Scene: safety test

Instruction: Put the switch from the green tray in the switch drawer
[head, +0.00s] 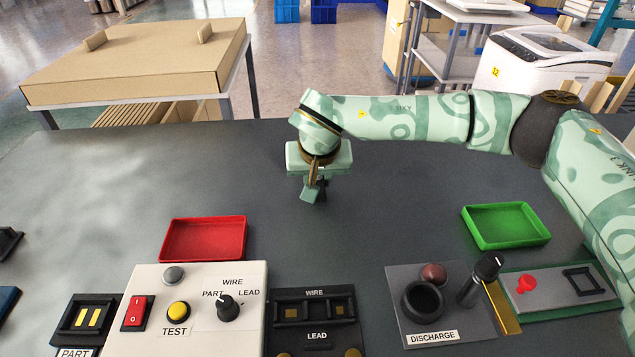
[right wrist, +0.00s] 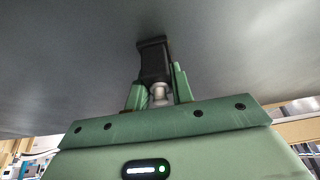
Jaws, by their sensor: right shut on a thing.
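My right gripper (head: 314,191) is above the grey table's middle, between the red and green trays. In the right wrist view my right gripper (right wrist: 158,92) is shut on a black block-like piece (right wrist: 153,62) with a pale round part at its base. I cannot tell for sure that this is the switch. Only a dark bit of it shows beside the fingers in the head view. The green tray (head: 508,243) at the right looks empty. No drawer labelled for switches can be made out. My left gripper is not in view.
A red tray (head: 204,257) stands behind a white test panel (head: 190,345). A black WIRE and LEAD unit (head: 316,323) is beside the panel. A grey DISCHARGE station (head: 455,334) stands front right. A cardboard box (head: 140,62) is beyond the table. The table's middle is clear.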

